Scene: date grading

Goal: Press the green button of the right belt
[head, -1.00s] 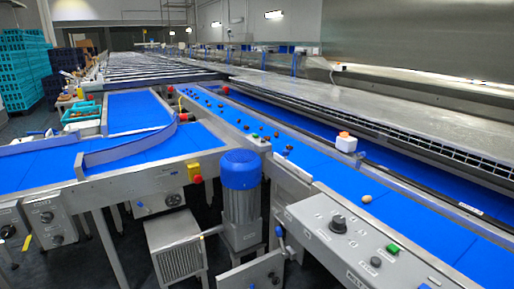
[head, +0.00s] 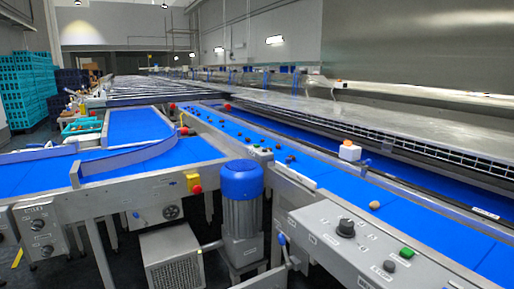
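The green button (head: 407,253) sits on the sloped grey control panel (head: 318,218) at the lower right. A black knob (head: 346,228) and a dark grey button (head: 389,266) are on the same panel. The panel is fixed along the near side of the right blue belt (head: 425,222), which carries several small dates and one larger tan item (head: 374,205). Neither of my grippers shows in the head view.
A blue-capped motor (head: 241,185) and a vented metal box (head: 173,262) stand between the belts. A left control box (head: 40,228) and a red-and-yellow stop button (head: 194,183) are on the left frame. Teal crates (head: 28,90) are stacked at the far left.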

